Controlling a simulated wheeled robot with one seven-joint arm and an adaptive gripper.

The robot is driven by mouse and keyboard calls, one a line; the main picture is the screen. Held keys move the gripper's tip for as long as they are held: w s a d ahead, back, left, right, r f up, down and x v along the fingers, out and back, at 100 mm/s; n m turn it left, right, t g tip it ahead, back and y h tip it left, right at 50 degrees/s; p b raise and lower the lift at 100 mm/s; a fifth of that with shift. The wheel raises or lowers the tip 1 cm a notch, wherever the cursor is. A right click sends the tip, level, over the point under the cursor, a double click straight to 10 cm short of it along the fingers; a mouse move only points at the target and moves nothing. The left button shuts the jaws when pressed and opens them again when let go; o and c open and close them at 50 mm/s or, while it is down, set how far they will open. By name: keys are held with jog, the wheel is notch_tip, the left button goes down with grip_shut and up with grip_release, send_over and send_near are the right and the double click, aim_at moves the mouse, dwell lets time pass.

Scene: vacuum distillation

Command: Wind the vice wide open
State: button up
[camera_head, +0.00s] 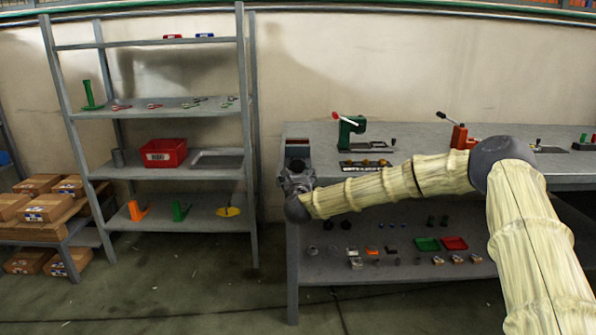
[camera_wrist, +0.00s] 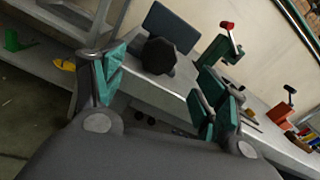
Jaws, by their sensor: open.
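The vice (camera_wrist: 172,27) stands at the left end of the workbench. In the wrist view it shows as a dark blue-grey plate with a black faceted knob (camera_wrist: 158,56) facing me. In the head view the vice (camera_head: 298,147) is a dark block, partly covered by my gripper (camera_head: 297,172). My gripper is open, and its teal fingers (camera_wrist: 160,82) are spread to either side of the knob in the wrist picture. The knob appears beyond the fingertips, and I see no contact. The vice's jaw gap is hidden behind the plate.
A green press with a red handle (camera_head: 352,132) stands right of the vice on the bench (camera_head: 420,168). An orange press (camera_head: 459,137) stands farther right. A grey shelf rack (camera_head: 247,130) is close on the left. The floor (camera_head: 190,295) in front is clear.

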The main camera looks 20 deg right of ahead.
jog(key=shift+v, duration=2.1)
